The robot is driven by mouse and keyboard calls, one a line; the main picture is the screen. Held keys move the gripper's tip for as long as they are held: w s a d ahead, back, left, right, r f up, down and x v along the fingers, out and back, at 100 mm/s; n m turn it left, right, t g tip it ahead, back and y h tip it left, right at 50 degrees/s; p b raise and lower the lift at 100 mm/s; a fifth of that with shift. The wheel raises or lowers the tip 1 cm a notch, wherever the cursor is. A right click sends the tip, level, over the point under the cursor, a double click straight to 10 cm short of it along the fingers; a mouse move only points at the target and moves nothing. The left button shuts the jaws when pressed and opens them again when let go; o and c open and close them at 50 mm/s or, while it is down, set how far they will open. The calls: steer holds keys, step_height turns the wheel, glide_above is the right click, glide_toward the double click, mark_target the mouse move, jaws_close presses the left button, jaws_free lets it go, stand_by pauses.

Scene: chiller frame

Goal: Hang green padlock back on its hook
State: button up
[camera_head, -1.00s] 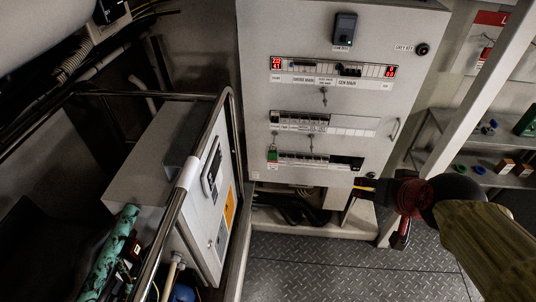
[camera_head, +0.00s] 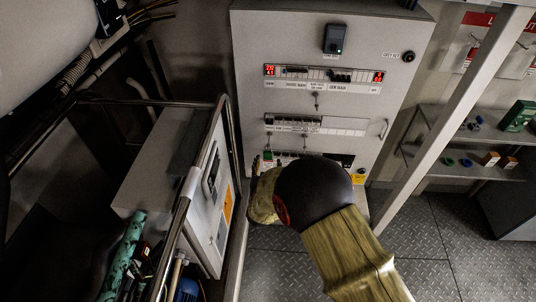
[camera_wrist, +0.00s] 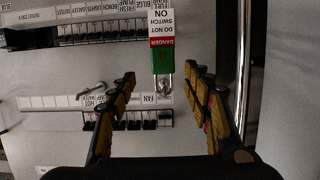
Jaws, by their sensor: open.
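The green padlock (camera_wrist: 163,62) is in the wrist view, which shows the panel upside down. It carries a red and white danger label and lies against the panel between two breaker rows, its metal shackle toward the row marked FAN. I cannot tell what the shackle is hung on. My gripper (camera_wrist: 160,75) is open, with one finger on each side of the padlock's line and no visible contact. A bare metal hook (camera_wrist: 93,90) sits left of the padlock. In the head view my gripper (camera_head: 256,166) is at the lower left of the panel, and my arm covers much of the bottom row.
The grey electrical panel (camera_head: 345,72) has more hooks, including one under the top row (camera_head: 317,101). A metal rail (camera_head: 232,140) and a grey box stand close on the left. A slanted white post (camera_head: 440,110) and shelves are on the right.

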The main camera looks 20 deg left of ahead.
mark_target(268, 156)
steer(key=x, duration=0.2)
steer(key=b+x, duration=0.1)
steer(key=x, duration=0.3)
steer(key=shift+w+a+f+b, duration=0.2)
steer(key=shift+a+f+b, duration=0.15)
steer(key=shift+f+b, duration=0.05)
steer(key=shift+w+a, duration=0.1)
steer(key=shift+w, duration=0.4)
steer(key=c, duration=0.3)
jaws_close()
